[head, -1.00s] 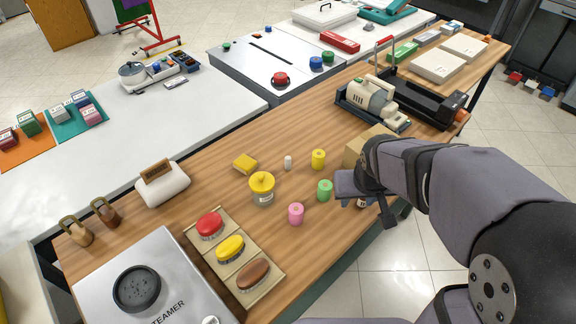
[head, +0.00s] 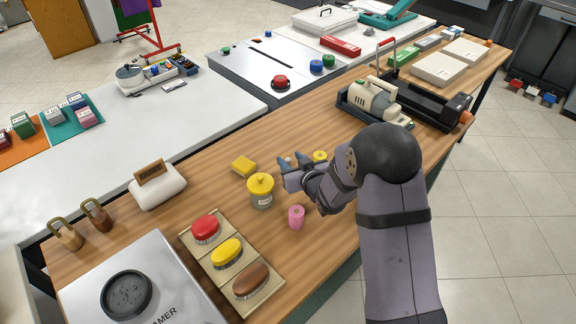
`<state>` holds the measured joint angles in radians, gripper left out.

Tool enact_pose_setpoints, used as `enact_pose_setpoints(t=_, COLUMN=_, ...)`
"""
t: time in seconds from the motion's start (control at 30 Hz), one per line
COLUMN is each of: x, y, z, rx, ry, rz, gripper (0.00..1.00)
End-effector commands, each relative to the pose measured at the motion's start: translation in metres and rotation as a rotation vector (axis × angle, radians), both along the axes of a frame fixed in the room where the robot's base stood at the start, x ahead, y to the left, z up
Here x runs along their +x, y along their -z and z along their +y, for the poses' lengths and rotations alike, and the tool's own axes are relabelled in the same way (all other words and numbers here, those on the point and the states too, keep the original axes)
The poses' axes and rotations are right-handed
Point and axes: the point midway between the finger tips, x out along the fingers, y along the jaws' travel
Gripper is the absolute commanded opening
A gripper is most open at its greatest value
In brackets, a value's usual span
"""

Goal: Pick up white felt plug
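My gripper (head: 293,162) is low over the wooden table, just right of the jar with the yellow lid (head: 260,190). Its two grey fingertips stand apart, with a gap between them. The white felt plug does not show now; in the earlier head frame it stood upright where the fingers now are, so the gripper hides it. I cannot tell whether it is between the fingers or touching them.
A yellow sponge (head: 243,166) lies left of the gripper. A yellow cylinder (head: 320,156) shows partly behind it, and a pink cylinder (head: 296,216) stands in front. A tray (head: 216,262) of brushes is at front left. A cream machine (head: 374,100) stands behind my arm.

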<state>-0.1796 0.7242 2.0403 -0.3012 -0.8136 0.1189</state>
Motion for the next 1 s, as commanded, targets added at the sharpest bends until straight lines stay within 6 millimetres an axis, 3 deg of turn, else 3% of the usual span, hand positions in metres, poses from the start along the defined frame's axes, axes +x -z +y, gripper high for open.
enact_pose_setpoints(t=0.13, x=0.000, y=0.015, z=0.000, rx=0.000, ry=0.000, rz=0.000, gripper=0.38)
enact_pose_setpoints(t=1.0, x=0.030, y=0.028, z=0.012, rx=0.000, ry=0.000, rz=0.001, gripper=0.38)
